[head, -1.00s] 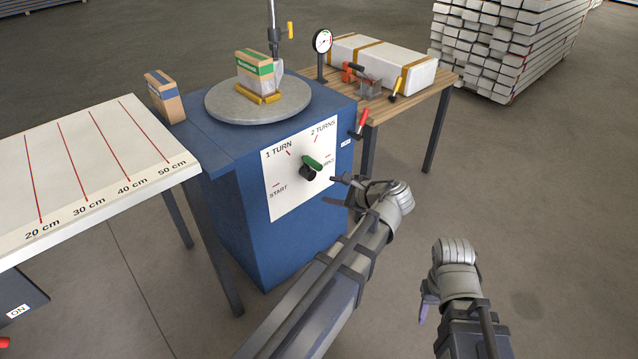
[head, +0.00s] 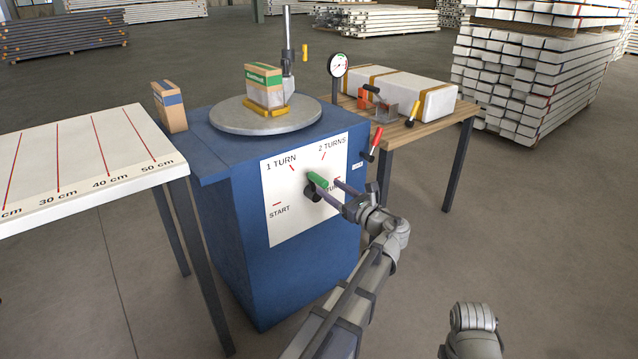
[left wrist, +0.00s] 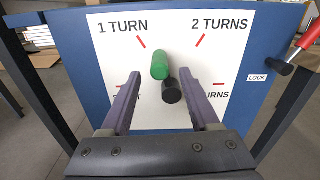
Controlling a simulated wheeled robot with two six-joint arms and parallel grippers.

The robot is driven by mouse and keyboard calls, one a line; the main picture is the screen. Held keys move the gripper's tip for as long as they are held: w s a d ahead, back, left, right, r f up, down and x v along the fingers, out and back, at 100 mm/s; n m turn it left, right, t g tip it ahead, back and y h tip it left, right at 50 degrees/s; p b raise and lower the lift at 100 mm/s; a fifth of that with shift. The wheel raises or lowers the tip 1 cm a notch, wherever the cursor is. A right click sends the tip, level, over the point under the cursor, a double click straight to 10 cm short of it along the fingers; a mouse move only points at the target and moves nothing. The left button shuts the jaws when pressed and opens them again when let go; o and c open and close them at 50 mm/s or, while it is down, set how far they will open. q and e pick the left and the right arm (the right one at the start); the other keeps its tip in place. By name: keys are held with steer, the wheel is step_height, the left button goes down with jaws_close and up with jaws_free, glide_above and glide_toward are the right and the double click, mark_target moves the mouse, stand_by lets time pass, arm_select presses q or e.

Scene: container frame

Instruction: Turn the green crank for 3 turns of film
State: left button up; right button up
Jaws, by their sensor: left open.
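The green crank (head: 317,180) stands out from the white dial on the front of the blue machine (head: 215,225). In the left wrist view the green grip (left wrist: 160,66) is just above and left of its black part (left wrist: 173,96), between the 1 TURN and 2 TURNS marks. My left gripper (head: 340,192) is open in front of the dial, close to the crank. In the left wrist view its fingers (left wrist: 161,82) stand either side of the crank's lower part, with clear gaps; the green grip lies mostly beyond their tips. My right arm (head: 472,325) shows only at the bottom edge; its fingers are out of sight.
A wrapped box (head: 264,92) sits on the round turntable (head: 235,118) atop the machine. A red-handled lock lever (head: 376,140) is at the dial's right. A wooden table (head: 440,120) stands right, a marked white table (head: 75,150) left. Floor on the right is clear.

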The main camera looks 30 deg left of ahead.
mark_target(319, 180)
arm_select(q)
steer(key=x, duration=0.6)
steer(key=shift+w+a, duration=0.1)
steer(key=shift+a, duration=0.2)
jaws_close()
stand_by(1.2)
